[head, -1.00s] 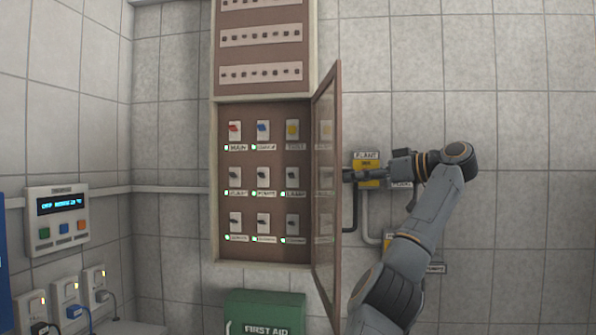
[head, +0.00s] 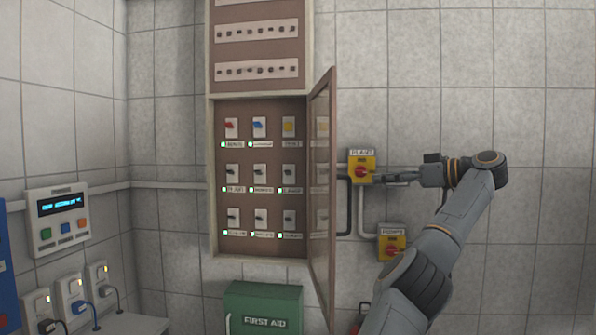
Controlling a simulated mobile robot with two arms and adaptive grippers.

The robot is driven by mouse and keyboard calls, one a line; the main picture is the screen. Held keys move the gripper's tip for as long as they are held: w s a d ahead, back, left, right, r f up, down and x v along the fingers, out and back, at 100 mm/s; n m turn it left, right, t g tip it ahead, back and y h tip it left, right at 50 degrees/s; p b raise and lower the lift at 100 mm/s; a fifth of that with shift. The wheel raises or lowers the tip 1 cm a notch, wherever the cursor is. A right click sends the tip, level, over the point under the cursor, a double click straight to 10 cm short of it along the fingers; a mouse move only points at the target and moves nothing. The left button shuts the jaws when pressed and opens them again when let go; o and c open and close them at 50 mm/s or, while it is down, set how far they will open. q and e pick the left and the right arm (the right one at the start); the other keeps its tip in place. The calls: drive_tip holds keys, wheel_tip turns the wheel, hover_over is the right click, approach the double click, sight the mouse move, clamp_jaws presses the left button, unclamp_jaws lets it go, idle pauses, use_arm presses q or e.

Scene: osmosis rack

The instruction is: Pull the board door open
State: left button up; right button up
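The board door (head: 331,200), a brown frame with a clear pane, stands swung wide open on the right side of the board (head: 212,180). Inside the board are rows of switches, with a red, a blue and a yellow one in the top row. My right gripper (head: 378,178) is to the right of the door and apart from it, in front of the yellow plant switch box. Its fingers point left; they are too small to tell whether open or shut. My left gripper is not in view.
The yellow plant switch (head: 354,160) with a red knob is on the wall by my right gripper, and a second yellow switch (head: 391,241) is below. A green first aid box (head: 263,308) is under the board. A control panel (head: 57,218) is at left.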

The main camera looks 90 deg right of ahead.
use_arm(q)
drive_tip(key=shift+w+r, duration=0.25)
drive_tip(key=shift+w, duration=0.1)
use_arm(e)
drive_tip(key=shift+w+d+f, duration=0.1)
drive_tip(key=shift+w, duration=0.2)
drive_tip(key=shift+w, duration=0.2)
